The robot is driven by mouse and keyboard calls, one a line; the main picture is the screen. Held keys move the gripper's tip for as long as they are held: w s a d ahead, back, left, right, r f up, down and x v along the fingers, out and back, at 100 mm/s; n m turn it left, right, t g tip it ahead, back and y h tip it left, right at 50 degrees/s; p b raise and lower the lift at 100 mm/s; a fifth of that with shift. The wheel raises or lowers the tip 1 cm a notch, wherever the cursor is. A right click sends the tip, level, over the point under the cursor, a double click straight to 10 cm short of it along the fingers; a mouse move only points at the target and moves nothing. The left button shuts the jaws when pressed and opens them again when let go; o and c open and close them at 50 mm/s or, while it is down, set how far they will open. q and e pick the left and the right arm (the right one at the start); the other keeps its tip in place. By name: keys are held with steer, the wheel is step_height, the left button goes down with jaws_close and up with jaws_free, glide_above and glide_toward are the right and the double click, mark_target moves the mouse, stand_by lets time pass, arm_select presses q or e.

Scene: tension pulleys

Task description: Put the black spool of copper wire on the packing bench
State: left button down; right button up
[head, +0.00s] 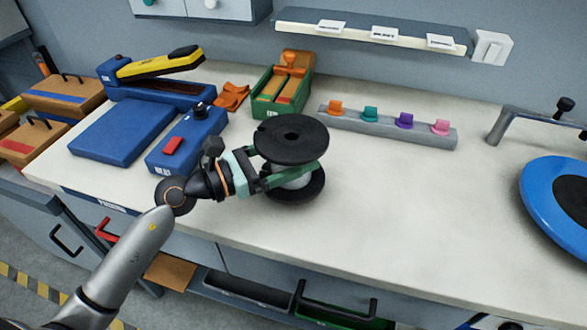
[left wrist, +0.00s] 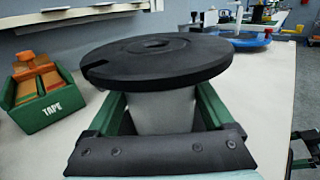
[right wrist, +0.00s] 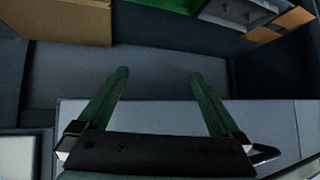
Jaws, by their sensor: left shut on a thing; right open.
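The spool (head: 293,139) has black flanges and a pale grey core; no copper colour shows. It is upright over the front middle of the pale bench top (head: 400,190) in the head view. I cannot tell whether its lower flange touches the bench. My left gripper (head: 290,177) is shut around the core between the two flanges. In the left wrist view the upper flange (left wrist: 158,60) hides part of the green fingers beside the core (left wrist: 165,112). My right gripper (right wrist: 160,73) is open and empty in its wrist view, near grey cabinet surfaces; it is out of the head view.
A green tape box (head: 284,90) and a grey rail (head: 388,124) with coloured pegs stand behind the spool. A blue sealer (head: 190,138) is to the left. A blue round turntable (head: 540,205) is at the far right. Bench between spool and turntable is clear.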

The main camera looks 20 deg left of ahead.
arm_select(q)
step_height(320, 180, down, 3)
steer(key=shift+r+b, duration=0.2)
steer(key=shift+b, duration=0.1)
steer(key=shift+f, duration=0.15)
jaws_free()
steer(key=shift+s+f, duration=0.1)
